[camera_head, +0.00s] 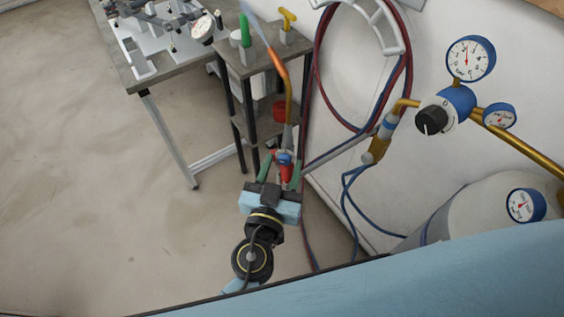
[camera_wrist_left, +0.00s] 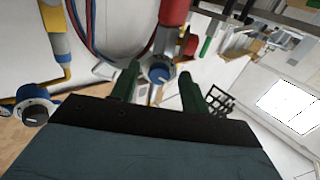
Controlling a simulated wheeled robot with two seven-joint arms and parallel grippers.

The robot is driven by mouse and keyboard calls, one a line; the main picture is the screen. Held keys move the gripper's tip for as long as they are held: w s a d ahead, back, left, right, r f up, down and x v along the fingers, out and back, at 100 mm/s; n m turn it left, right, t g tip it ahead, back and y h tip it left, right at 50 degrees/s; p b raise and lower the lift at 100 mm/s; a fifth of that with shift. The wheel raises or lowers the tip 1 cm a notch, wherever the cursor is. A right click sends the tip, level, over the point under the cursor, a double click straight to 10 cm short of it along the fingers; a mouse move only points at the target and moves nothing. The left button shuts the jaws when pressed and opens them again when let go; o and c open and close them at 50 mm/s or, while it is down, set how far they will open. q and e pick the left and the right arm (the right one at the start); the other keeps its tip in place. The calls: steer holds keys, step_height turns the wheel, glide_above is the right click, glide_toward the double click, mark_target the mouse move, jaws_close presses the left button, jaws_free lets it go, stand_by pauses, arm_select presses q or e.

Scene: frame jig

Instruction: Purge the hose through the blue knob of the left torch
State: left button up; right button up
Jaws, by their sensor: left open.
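The torch (camera_head: 289,95) has a brass tube with an orange end, and a pale bluish streak extends beyond its tip. Its blue knob (camera_head: 285,158) sits low on the torch, close to a red part (camera_head: 286,172). My left gripper (camera_head: 282,166) is open, with its green fingers on either side of the torch's knob area. In the left wrist view the blue knob (camera_wrist_left: 158,74) shows between the two fingers (camera_wrist_left: 157,90), nearer the left one. I cannot tell whether a finger touches it. A red knob (camera_wrist_left: 189,45) is just above the right finger.
Red and blue hoses (camera_head: 317,70) hang coiled on the white wall. A regulator with a black knob (camera_head: 432,120) and gauges (camera_head: 470,58) stands to the right, above a pale cylinder (camera_head: 480,205). A small stand (camera_head: 262,62) and a workbench (camera_head: 160,72) are behind. Floor at left is clear.

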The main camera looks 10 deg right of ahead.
arm_select(q)
steer(key=c, duration=1)
steer(key=shift+m, duration=0.3)
steer(key=shift+r+m+p, duration=0.1)
steer(key=shift+m+p, duration=0.2)
steer(key=shift+m, duration=0.9)
steer(key=m, duration=0.3)
steer(key=shift+m, duration=0.3)
steer(key=m, duration=0.3)
steer(key=shift+m+y+p, duration=0.35)
steer(key=shift+m+y, duration=0.05)
steer(key=shift+m, duration=1.6)
